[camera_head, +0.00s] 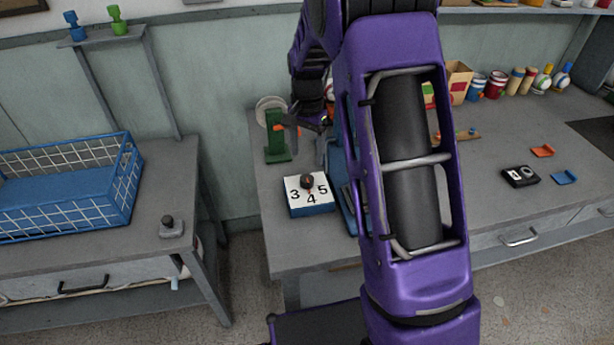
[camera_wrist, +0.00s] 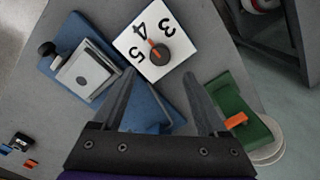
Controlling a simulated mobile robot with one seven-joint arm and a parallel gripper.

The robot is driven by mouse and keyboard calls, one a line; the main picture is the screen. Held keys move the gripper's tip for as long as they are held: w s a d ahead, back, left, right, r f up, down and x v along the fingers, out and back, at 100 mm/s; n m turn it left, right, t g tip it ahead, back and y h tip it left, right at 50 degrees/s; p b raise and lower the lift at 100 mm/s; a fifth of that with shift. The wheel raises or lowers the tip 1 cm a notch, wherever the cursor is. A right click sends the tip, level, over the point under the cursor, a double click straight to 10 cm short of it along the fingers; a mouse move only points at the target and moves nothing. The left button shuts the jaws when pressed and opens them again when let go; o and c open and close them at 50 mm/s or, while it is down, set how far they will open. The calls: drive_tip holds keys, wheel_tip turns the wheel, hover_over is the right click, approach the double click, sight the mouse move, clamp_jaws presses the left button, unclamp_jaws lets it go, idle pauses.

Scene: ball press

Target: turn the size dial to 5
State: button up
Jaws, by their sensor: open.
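The size dial (camera_head: 320,181) is a white plate marked 3, 4 and 5 on a blue base, near the left end of the workbench. Its dark round knob (camera_wrist: 160,55) has an orange pointer that points toward the 4. My gripper (camera_wrist: 160,76) is open, with its two fingers apart and nothing between them. In the wrist view the knob lies just beyond the fingertips, roughly centred between them. In the head view my gripper is above and behind the dial, apart from it and partly hidden by my arm.
A green stand (camera_head: 275,138) with an orange lever is behind the dial. A blue device with a grey plate (camera_wrist: 88,73) and black knob sits beside it, mostly hidden by my arm in the head view. A blue wire basket (camera_head: 60,195) stands on the left table. A gap separates the tables.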

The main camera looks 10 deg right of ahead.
sight(307, 178)
wheel_tip(307, 178, down, 9)
drive_tip(key=shift+r, duration=0.1)
idle(0.3)
clamp_jaws()
